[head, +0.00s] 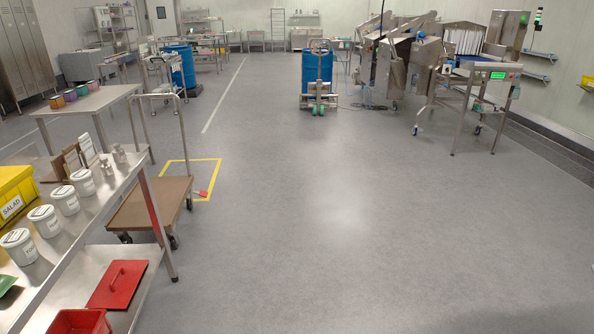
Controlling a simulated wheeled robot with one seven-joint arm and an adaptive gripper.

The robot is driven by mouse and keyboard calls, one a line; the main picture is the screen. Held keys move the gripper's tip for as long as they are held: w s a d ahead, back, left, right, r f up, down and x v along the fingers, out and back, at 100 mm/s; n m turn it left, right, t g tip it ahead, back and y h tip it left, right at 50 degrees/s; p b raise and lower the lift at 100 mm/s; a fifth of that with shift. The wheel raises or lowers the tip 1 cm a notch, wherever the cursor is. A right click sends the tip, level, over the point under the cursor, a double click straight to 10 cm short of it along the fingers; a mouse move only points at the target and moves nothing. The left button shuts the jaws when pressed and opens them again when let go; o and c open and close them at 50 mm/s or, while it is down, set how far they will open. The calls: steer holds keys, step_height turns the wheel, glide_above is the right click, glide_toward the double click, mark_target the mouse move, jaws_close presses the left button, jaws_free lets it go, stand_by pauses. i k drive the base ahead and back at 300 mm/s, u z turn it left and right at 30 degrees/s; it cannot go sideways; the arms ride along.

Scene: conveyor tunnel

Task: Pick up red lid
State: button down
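A flat red lid (128,275) with a raised bar handle lies on the lower shelf of the steel table at the left, near the shelf's right edge. A red container (72,327) stands on the same shelf just in front of it, cut off by the bottom of the picture. The lid appears to lie apart from the container. My gripper is not in view.
The steel table's top (107,196) overhangs the shelf and holds several white tubs (65,200) and a yellow bin (14,188). A brown-decked cart (150,205) stands just beyond the table. The grey floor to the right is open.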

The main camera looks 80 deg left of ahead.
mark_target(116, 288)
steer(key=u, duration=2.75)
steer(key=i, duration=1.8)
steer(key=u, duration=1.25)
